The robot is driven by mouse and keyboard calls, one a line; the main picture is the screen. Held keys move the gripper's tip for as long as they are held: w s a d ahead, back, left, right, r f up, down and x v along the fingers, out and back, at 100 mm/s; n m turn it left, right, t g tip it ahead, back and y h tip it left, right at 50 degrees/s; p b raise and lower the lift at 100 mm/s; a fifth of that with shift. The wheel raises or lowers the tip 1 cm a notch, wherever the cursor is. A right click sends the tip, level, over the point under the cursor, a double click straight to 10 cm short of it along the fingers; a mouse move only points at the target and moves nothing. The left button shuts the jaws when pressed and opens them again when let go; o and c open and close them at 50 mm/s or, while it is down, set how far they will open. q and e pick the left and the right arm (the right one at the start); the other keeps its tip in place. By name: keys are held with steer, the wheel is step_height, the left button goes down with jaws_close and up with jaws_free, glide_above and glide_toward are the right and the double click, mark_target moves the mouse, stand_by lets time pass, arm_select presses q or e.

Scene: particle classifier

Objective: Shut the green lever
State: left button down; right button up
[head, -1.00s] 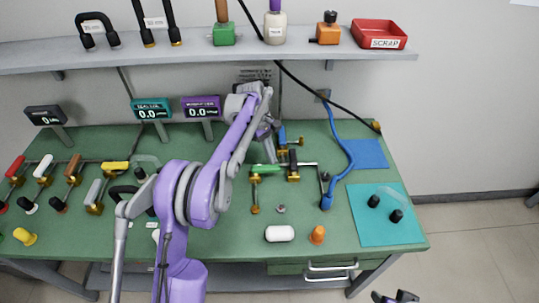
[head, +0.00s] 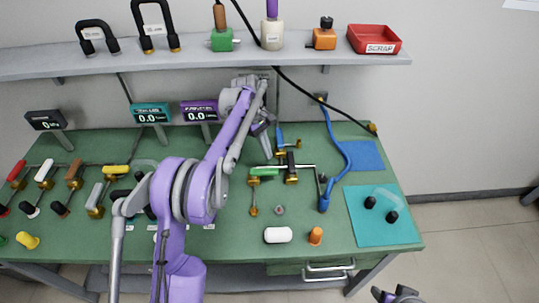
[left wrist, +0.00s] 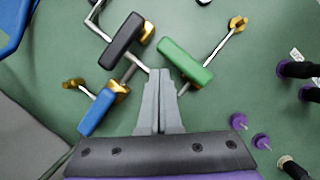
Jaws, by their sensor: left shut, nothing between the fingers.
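The green lever (head: 265,171) sits on a thin pipe with brass fittings at the middle right of the bench. In the left wrist view the green lever (left wrist: 185,62) lies crosswise to its pipe, just above and right of my fingertips. My left gripper (head: 269,156) is shut and empty, pointing down just behind the lever in the head view. Its fingers (left wrist: 161,73) are together in the left wrist view; I cannot tell whether they touch the lever. My right gripper (head: 397,296) shows only partly at the bottom edge.
A black-handled valve (head: 291,167) and a blue-handled valve (head: 280,137) stand close to the green one. A white capsule (head: 278,235) and an orange knob (head: 316,236) lie in front. A blue hose (head: 342,150) runs at the right, beside a teal mat (head: 377,231).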

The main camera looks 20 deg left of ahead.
arm_select(q)
steer(key=w+a+r+p, duration=0.1)
steer(key=w+a+p, duration=0.3)
steer(key=a, duration=0.7)
steer(key=shift+w+a, duration=0.3)
steer(key=shift+w, duration=0.2)
arm_select(e)
step_height(320, 180, up, 7)
steer(key=w, duration=0.3)
steer(key=shift+t, duration=0.3)
arm_select(q)
steer(key=shift+s, duration=0.1)
arm_select(e)
steer(key=shift+s+f, duration=0.1)
steer(key=shift+s, duration=0.05)
